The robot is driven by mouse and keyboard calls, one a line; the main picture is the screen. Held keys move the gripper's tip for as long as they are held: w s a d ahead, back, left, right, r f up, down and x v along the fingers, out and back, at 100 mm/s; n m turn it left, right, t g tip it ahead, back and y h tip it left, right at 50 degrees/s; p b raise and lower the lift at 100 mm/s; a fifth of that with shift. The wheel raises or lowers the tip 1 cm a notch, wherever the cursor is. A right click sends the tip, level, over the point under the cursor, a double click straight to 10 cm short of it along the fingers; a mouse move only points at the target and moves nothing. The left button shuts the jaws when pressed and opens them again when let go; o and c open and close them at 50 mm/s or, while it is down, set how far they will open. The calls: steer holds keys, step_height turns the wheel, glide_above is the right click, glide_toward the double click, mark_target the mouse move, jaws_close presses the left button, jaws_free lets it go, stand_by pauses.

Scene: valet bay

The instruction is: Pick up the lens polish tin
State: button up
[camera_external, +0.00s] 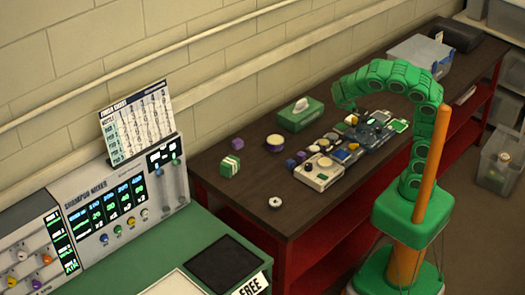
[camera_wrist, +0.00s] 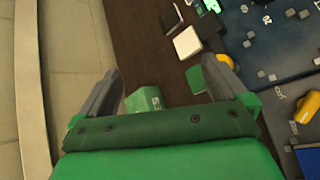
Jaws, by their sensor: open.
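A small round tin-like item (camera_external: 275,143) with a pale top and dark side stands on the dark bench, left of the middle. It may be the lens polish tin, but no label is readable. My gripper (camera_external: 343,103) is at the end of the green arm, over the bench to the right of the tissue box; its fingers are too small to make out there. In the wrist view my gripper (camera_wrist: 168,66) is open, with its two grey fingers apart. A green object (camera_wrist: 145,99) with pale lettering shows partly between them, below. I cannot pick out the tin there.
A green tissue box (camera_external: 300,116), a green striped block (camera_external: 230,165), purple blocks and a white ring (camera_external: 275,202) sit on the bench (camera_external: 225,195). A cluttered row of devices (camera_external: 321,172) lies to the right.

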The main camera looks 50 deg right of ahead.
steer(key=w+a+n+t, duration=0.3)
steer(key=w+a+n, duration=0.1)
steer(key=w+a, duration=0.15)
steer(key=n+t+y, duration=0.5)
steer(key=n+t, duration=0.1)
steer(key=n, duration=1)
glide_above(279, 143)
step_height(279, 143, down, 8)
steer(key=shift+w+d+r, duration=0.1)
steer(key=shift+d, duration=0.05)
steer(key=shift+a+f, duration=0.25)
steer(key=shift+f, duration=3.3)
steer(key=shift+w+d+f, duration=0.15)
steer(key=shift+w+f, duration=0.05)
steer(key=shift+x, duration=1.25)
